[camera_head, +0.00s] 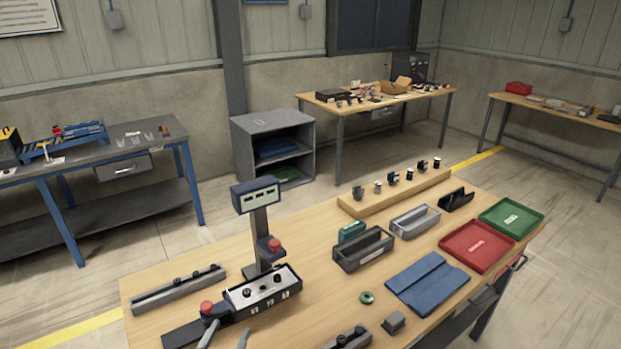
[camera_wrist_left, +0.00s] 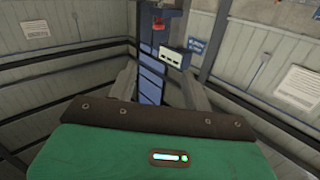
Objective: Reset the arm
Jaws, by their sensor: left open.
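My left gripper (camera_head: 231,328) shows at the bottom edge of the head view, left of centre. Its two grey fingers are apart, with nothing seen between them. It appears just in front of the bowl feeder station, a dark unit (camera_head: 262,290) with a post, a small display (camera_head: 256,195) and red buttons; I cannot tell the exact gap. In the left wrist view, the grey fingers stand on either side of a blue post, with a display (camera_wrist_left: 180,59) beside it. My right gripper is in neither view.
The wooden table (camera_head: 200,255) carries a grey rail (camera_head: 178,289), a dark bin (camera_head: 363,249), a light grey bin (camera_head: 415,220), a blue cloth (camera_head: 428,282), a red tray (camera_head: 477,246) and a green tray (camera_head: 511,217). A wooden rack (camera_head: 395,190) with several small parts stands at the back.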

